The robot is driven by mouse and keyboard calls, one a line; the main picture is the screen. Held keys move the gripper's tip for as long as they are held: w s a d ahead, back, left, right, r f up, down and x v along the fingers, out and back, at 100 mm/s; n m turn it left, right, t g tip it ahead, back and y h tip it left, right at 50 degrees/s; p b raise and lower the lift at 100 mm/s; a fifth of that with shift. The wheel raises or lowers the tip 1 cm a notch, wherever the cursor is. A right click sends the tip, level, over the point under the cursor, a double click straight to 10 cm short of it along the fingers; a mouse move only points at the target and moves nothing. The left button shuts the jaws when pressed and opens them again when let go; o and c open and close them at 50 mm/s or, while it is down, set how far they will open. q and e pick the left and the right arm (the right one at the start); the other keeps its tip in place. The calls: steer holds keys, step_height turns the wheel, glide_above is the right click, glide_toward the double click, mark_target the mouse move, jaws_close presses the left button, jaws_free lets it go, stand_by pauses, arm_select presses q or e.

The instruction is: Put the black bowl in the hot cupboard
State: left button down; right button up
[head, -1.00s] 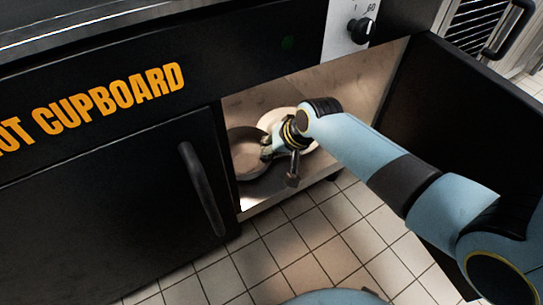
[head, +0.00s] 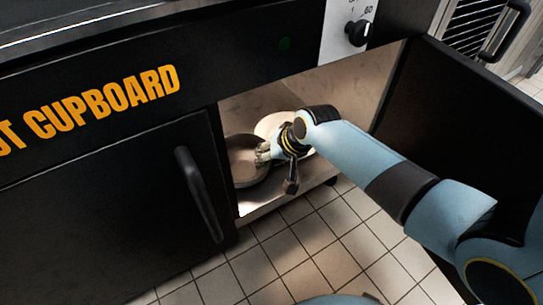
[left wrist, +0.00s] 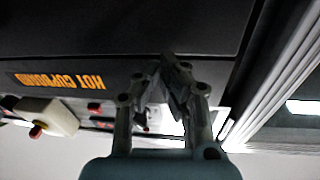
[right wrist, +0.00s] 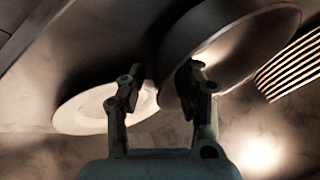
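The black bowl (head: 245,164) sits inside the open hot cupboard (head: 262,212), on its floor at the left. It looks dark grey-brown in the cupboard's light. In the right wrist view the bowl (right wrist: 235,40) is at the upper right, its near edge by my fingers. My right gripper (head: 263,152) is inside the cupboard at the bowl's right edge. In the right wrist view my right gripper (right wrist: 160,85) shows a gap between its fingers; whether they touch the bowl is unclear. My left gripper (left wrist: 165,70) is shut and empty, outside, in front of the cupboard front.
A white plate (head: 270,124) lies beside the bowl, partly behind my right arm; it also shows in the right wrist view (right wrist: 85,112). The left door (head: 100,225) is closed. The right door (head: 465,125) stands open beside my right arm. Tiled floor (head: 300,260) lies below.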

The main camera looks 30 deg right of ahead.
steer(key=shift+r, duration=0.1)
